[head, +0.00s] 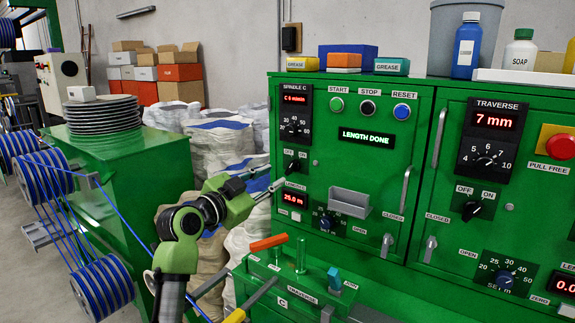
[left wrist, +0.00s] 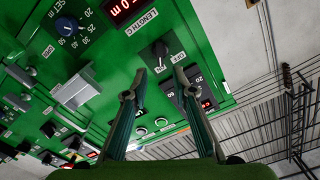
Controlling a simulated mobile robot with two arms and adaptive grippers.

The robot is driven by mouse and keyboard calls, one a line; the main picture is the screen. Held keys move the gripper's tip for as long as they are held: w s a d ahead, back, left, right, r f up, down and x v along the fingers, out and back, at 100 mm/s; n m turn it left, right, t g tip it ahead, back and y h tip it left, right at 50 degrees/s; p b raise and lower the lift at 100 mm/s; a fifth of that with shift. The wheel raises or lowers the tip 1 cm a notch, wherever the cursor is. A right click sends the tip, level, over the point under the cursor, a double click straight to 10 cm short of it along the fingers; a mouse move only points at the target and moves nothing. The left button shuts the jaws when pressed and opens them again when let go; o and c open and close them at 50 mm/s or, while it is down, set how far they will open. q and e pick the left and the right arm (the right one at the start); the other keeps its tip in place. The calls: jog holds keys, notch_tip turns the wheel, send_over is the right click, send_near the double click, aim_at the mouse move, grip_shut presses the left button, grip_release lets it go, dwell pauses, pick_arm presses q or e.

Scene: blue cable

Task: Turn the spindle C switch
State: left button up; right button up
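The spindle C switch is a small black rotary knob (head: 293,165) under OFF and ON labels, at the left edge of the green cabinet. It also shows in the left wrist view (left wrist: 159,49). I cannot tell clearly which label it points to. My left gripper (head: 272,181) is just left of and below the knob in the head view. In the left wrist view its two fingers (left wrist: 159,78) are apart and empty, with the knob just beyond the gap between their tips. Contact with the knob is not visible. My right gripper is not in view.
The spindle C display and dial (head: 295,115) sit above the switch, and the length C display (head: 293,198) below it. A grey tray (head: 349,202) juts out to the right.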

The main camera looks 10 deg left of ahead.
aim_at(290, 168)
pick_arm(q)
jog(key=p+x, duration=0.1)
jog(key=x, duration=0.5)
jog(key=shift+p+x, duration=0.4)
jog(key=shift+x, duration=0.55)
jog(key=shift+w, duration=0.1)
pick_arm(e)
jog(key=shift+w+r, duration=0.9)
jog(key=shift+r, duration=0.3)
pick_arm(q)
jog(key=shift+c, duration=0.4)
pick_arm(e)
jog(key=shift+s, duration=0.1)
pick_arm(q)
grip_shut()
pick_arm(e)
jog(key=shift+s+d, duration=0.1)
